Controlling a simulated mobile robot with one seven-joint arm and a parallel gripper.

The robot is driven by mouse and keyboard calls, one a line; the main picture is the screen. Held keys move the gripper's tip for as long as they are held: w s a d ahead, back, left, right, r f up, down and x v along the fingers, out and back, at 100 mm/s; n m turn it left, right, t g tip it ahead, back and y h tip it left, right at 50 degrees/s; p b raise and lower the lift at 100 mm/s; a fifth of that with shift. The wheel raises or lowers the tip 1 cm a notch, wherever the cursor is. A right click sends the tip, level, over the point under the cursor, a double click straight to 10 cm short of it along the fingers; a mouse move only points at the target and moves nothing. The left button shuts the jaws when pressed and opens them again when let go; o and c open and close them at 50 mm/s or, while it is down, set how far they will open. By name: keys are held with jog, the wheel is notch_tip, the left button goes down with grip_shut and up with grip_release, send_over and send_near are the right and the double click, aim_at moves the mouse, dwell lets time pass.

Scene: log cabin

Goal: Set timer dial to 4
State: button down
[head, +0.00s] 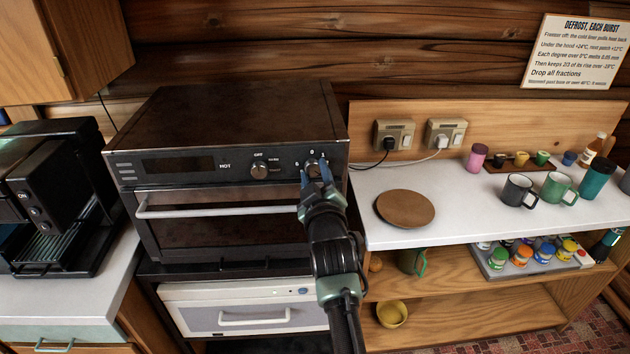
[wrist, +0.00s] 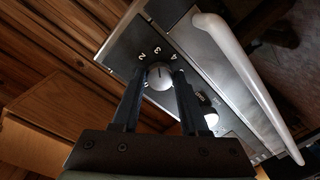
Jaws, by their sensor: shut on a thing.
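The timer dial (head: 313,168) is a small silver knob at the right end of the oven's front panel. In the wrist view the dial (wrist: 160,77) sits between my fingers, with the numerals 2, 3 and 4 around its upper side. A dark mark on its face seems to point up towards the 3; its exact setting is hard to tell. My gripper (head: 315,176) reaches the panel from the front and is shut on the dial. In the wrist view its fingers (wrist: 160,72) flank the knob. The fingers partly hide the dial in the head view.
A second knob (head: 259,170), marked OFF above, sits left of the dial. The oven door handle (head: 215,211) projects below. A coffee machine (head: 50,200) stands at left. At right, the white counter (head: 455,200) carries a round board (head: 405,209) and several cups.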

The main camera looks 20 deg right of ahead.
jog(key=m+b, duration=0.2)
jog(key=m, duration=0.1)
jog(key=m+b, duration=0.1)
jog(key=m, duration=0.1)
jog(key=shift+a+f+t+b, duration=0.1)
jog(key=shift+f+t+b, duration=0.15)
jog(key=shift+t+b, duration=0.05)
jog(key=shift+r+m+b, duration=0.1)
jog(key=shift+m+b, duration=0.75)
jog(key=shift+m, duration=1.55)
jog(key=shift+c, duration=2.1)
grip_release()
jog(key=shift+s, duration=0.1)
jog(key=b+v, duration=0.2)
jog(key=v, duration=1)
jog(key=shift+s, duration=0.4)
